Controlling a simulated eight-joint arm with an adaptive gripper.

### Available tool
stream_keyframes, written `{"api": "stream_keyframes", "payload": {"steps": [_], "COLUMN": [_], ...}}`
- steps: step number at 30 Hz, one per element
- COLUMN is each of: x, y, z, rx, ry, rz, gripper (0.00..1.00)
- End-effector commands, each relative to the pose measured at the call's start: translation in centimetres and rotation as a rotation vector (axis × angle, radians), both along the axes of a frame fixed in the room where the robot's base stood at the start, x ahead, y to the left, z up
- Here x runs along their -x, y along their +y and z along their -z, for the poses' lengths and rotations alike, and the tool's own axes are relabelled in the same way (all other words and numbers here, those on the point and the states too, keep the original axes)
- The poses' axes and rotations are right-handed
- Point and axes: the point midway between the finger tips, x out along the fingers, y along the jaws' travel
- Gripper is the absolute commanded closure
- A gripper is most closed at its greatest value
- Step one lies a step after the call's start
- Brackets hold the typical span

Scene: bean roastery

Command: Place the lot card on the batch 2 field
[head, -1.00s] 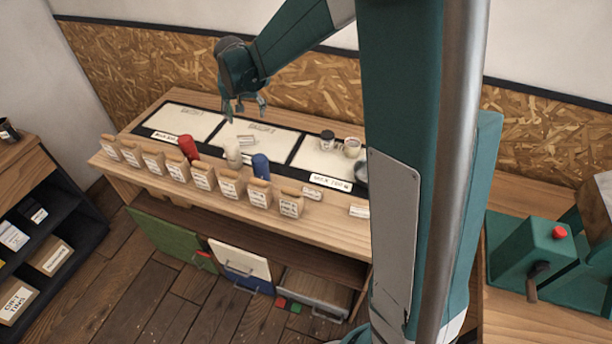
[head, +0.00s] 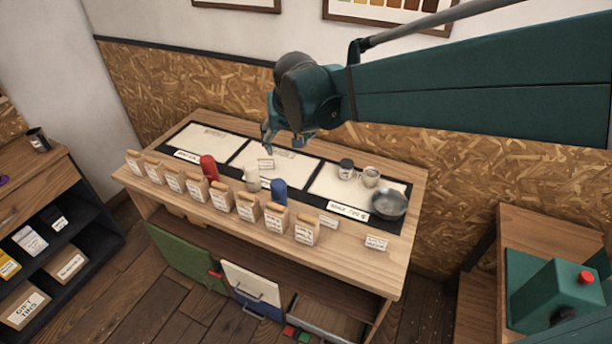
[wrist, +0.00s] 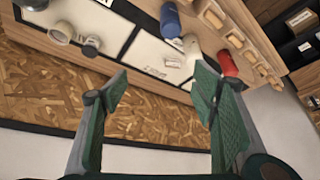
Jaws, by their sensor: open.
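A small white printed card (head: 265,163), which looks like the lot card, lies flat on the middle pale field (head: 245,156) of the bench's dark mat. The card also shows in the wrist view (wrist: 155,73). The middle field's front label is partly hidden by jars, so I cannot read its number. My gripper (head: 281,148) is in the air towards the back of the bench, apart from the card. In the wrist view its two fingers (wrist: 165,95) are spread with nothing between them.
Red (head: 209,168), cream (head: 252,178) and blue (head: 279,191) containers stand before the fields. Several paper bags (head: 248,207) line the front edge. Other cards (head: 376,243) stand near the front right.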

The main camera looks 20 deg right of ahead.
Motion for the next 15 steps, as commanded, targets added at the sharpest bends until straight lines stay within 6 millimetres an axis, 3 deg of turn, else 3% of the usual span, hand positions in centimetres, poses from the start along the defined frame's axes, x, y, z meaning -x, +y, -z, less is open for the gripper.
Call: {"api": "stream_keyframes", "payload": {"steps": [15], "x": [10.1], "y": [-0.6], "z": [-1.6], "rx": [0.010], "ry": [-0.044], "rz": [-0.067], "gripper": [0.42]}}
